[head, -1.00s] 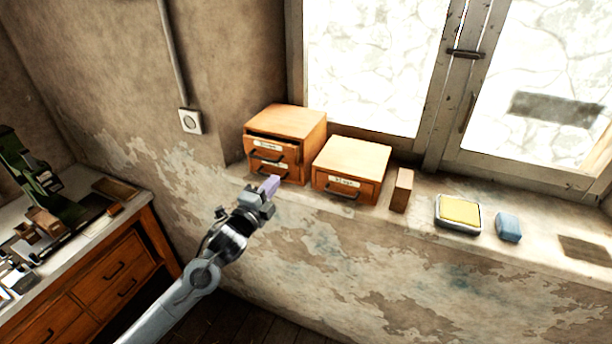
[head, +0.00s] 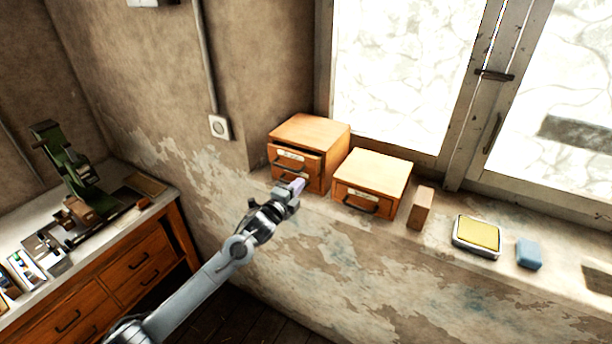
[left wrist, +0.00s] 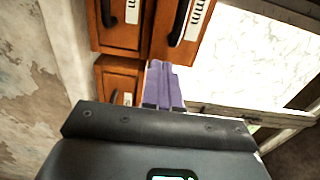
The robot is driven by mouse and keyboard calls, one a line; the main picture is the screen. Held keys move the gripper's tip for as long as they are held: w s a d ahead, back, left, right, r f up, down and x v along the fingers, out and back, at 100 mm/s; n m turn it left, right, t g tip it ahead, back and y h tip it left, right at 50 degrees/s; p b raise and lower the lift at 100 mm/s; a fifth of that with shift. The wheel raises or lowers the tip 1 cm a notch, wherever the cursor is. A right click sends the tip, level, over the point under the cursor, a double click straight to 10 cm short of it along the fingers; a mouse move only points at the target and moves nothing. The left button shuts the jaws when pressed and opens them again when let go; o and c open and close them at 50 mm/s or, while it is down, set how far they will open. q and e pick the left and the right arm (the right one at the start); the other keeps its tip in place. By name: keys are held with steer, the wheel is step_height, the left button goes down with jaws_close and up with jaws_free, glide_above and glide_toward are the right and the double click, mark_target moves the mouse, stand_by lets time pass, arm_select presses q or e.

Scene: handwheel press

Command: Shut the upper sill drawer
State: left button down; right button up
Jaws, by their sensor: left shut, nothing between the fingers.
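The two-drawer wooden cabinet (head: 318,130) stands at the left end of the window sill. Its upper drawer (head: 309,166) sticks out a little, with a dark gap along its top edge; it has a white label and a dark handle. The lower drawer looks closed and is partly hidden. My left gripper (head: 298,186) is shut and empty, just in front of the cabinet's drawer fronts. In the left wrist view its purplish fingers (left wrist: 160,72) point toward the upper drawer's front (left wrist: 162,38), near the edge beside the single-drawer box; contact cannot be told. My right gripper is out of view.
The single-drawer box (head: 374,170) stands close to the right of the cabinet. Further right on the sill are a brown block (head: 420,208), a yellow-topped tray (head: 477,233) and a blue block (head: 529,253). A bench (head: 140,255) with a green press (head: 66,160) stands left.

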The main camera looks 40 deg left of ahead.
mark_target(310, 172)
arm_select(q)
steer(key=shift+w+a+p, duration=0.15)
steer(key=shift+w+p, duration=0.05)
steer(key=shift+w, duration=1.1)
steer(key=shift+w+a+p, duration=0.1)
steer(key=shift+w+p, duration=0.05)
steer(key=shift+w, duration=1.1)
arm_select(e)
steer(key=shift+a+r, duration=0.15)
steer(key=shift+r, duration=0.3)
arm_select(q)
steer(key=shift+a, duration=0.1)
